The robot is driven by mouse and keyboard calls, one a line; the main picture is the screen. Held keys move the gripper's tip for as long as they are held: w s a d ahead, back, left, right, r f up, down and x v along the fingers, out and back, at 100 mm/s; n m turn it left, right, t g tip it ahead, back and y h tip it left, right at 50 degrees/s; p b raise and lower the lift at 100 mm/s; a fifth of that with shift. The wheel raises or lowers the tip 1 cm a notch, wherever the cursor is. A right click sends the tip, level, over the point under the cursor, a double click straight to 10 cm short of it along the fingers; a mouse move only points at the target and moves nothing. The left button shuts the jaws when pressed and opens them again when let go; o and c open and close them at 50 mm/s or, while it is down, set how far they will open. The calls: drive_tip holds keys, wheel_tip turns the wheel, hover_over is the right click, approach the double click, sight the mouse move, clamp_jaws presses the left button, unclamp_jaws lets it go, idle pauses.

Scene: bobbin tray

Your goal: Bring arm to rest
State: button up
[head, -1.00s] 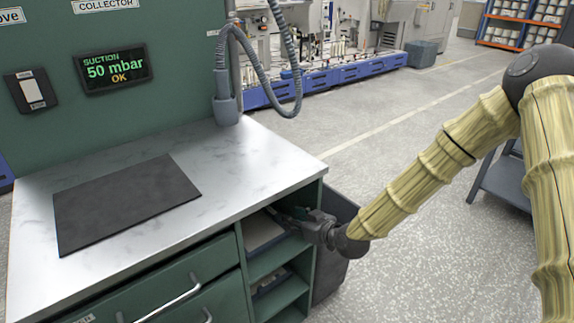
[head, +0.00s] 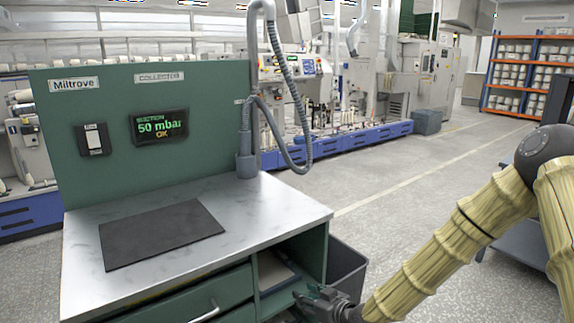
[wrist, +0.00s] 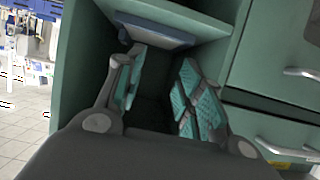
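My gripper (head: 303,296) is low at the bottom of the head view, in front of the bench's open shelves. In the wrist view my gripper (wrist: 154,98) has its two teal-padded fingers apart, with nothing between them. A grey-blue tray-like object (wrist: 150,28) lies in the shelf compartment beyond the fingertips. That tray also shows partly in the head view (head: 273,270). My arm reaches down to the gripper from the right.
The bench top (head: 265,208) carries only a flat dark mat (head: 160,234). A grey hose (head: 290,90) rises at its back corner. A dark bin (head: 345,275) stands beside the bench, close to my gripper. Open floor (head: 400,200) lies to the right.

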drive_tip(key=s+d+f+m+g+h, duration=0.2)
drive_tip(key=s+d+f+g, duration=0.15)
drive_tip(key=s+f, duration=0.6)
drive_tip(key=s+d+f+m+g+h, duration=0.2)
drive_tip(key=s+d+f, duration=0.35)
drive_tip(key=s, duration=0.75)
drive_tip(key=s+d+f+m+g+h, duration=0.2)
drive_tip(key=s+f+g, duration=0.1)
drive_tip(key=s+f, duration=0.8)
drive_tip(key=s+d+m+g+h, duration=0.2)
drive_tip(key=s+d, duration=0.4)
drive_tip(key=s, duration=0.5)
wheel_tip(320, 180, up, 16)
drive_tip(key=p, duration=1.6)
drive_tip(key=shift+w+a, duration=0.15)
drive_tip(key=shift+w, duration=0.05)
drive_tip(key=shift+f, duration=0.1)
